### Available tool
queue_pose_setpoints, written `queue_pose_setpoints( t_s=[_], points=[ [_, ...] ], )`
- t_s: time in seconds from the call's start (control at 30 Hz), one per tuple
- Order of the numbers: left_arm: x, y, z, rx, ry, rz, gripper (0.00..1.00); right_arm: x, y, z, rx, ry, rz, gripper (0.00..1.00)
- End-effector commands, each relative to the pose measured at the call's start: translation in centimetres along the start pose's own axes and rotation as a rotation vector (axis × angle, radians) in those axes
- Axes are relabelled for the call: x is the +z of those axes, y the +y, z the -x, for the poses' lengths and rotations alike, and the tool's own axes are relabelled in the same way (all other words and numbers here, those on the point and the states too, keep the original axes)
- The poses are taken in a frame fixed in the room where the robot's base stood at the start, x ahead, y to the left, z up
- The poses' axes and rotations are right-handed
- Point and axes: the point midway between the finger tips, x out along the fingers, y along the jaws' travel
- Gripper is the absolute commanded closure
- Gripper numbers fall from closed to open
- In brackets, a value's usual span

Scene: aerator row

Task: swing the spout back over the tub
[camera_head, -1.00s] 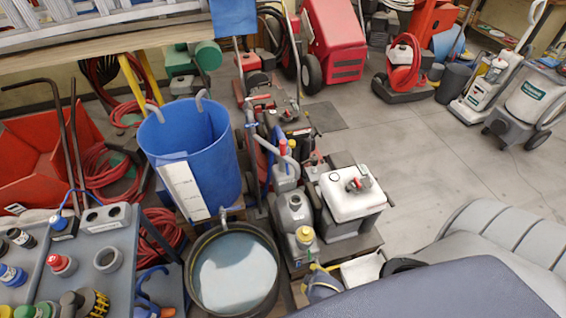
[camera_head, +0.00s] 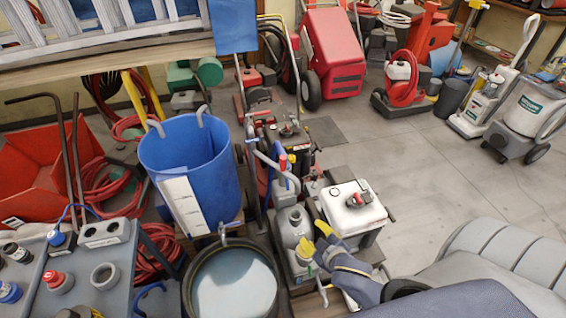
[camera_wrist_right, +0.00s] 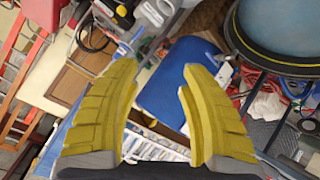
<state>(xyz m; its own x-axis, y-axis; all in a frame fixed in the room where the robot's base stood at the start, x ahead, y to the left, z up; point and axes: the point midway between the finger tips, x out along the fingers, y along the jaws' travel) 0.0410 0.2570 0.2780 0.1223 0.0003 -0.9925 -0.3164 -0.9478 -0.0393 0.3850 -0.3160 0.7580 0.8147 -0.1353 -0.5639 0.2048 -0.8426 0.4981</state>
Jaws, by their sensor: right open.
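A round dark-rimmed tub (camera_head: 187,288) of pale liquid stands at the bottom centre of the head view. A small metal spout (camera_head: 222,232) under the blue barrel (camera_head: 190,165) points down at the tub's back rim. A grey bent pipe (camera_head: 265,153) stands right of the barrel, on the grey machine (camera_head: 291,222); I cannot tell which of the two is the task's spout. My right gripper (camera_head: 314,240), yellow-tipped, is open beside the grey machine, right of the tub. The right wrist view shows its open fingers (camera_wrist_right: 159,88) with nothing between them. My left gripper is out of view.
A white-topped box (camera_head: 350,205) stands right of the grey machine. Open floor (camera_head: 420,180) lies to the right.

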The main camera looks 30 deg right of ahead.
Motion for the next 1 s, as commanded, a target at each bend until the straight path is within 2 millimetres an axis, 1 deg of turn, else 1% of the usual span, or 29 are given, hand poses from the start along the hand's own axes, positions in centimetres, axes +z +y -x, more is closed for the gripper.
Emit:
queue_pose_setpoints(
  t_s=[0.27,0.4,0.5,0.7,0.8,1.0],
  points=[
    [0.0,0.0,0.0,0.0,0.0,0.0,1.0,-2.8,3.2,-2.7,-0.022,0.229,-0.149,0.57],
    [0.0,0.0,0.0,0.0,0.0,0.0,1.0,-4.2,5.5,-4.1,-0.061,0.374,-0.256,0.57],
    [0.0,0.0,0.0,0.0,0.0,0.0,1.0,-5.0,7.2,-4.6,-0.092,0.468,-0.325,0.57],
    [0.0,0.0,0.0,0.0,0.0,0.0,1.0,-6.1,10.2,-5.0,-0.151,0.609,-0.431,0.57],
    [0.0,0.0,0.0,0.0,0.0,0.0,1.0,-6.4,11.3,-4.9,-0.172,0.652,-0.464,0.57],
    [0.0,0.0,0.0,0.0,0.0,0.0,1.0,-6.8,12.2,-5.0,-0.192,0.693,-0.495,0.57]
  ],
)
